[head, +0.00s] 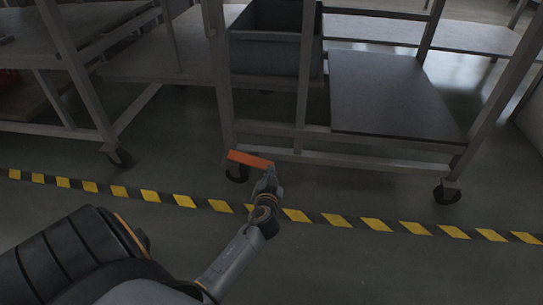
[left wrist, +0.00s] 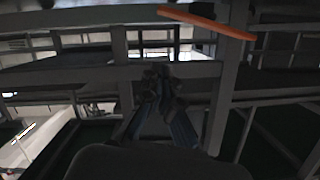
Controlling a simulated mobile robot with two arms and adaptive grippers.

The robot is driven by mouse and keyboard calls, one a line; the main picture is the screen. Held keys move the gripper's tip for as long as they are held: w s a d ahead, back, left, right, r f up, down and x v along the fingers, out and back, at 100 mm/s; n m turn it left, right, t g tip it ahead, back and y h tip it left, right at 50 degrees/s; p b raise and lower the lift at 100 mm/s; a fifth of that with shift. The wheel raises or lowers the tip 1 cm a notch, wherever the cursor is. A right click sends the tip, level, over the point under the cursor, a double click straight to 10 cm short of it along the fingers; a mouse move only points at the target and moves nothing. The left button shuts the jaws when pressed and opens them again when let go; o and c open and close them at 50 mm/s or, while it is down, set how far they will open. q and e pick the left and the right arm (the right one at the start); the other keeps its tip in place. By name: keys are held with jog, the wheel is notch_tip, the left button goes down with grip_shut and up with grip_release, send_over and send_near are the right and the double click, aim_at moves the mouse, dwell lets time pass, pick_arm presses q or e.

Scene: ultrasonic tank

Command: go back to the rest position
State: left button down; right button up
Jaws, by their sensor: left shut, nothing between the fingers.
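My left gripper (head: 270,178) is at the end of the arm that reaches up from the bottom middle of the head view. It is shut and empty, in front of the lower frame of a metal cart (head: 375,162). In the left wrist view the gripper (left wrist: 157,82) shows dark against the cart's bars. An orange bar (head: 250,159) lies just beyond the fingertips in the head view. It also shows at the top of the left wrist view (left wrist: 205,22), apart from the fingers. My right gripper is not in view.
The cart carries a grey bin (head: 270,55) and a dark flat panel (head: 390,95) and stands on casters (head: 446,194). Another metal rack (head: 75,70) stands at the left. Yellow-black floor tape (head: 330,220) crosses in front. The floor at the lower right is clear.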

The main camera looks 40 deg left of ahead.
pick_arm(q)
jog(key=shift+s+d+r, duration=0.15)
jog(key=shift+s+d, duration=0.2)
jog(key=shift+s, duration=0.25)
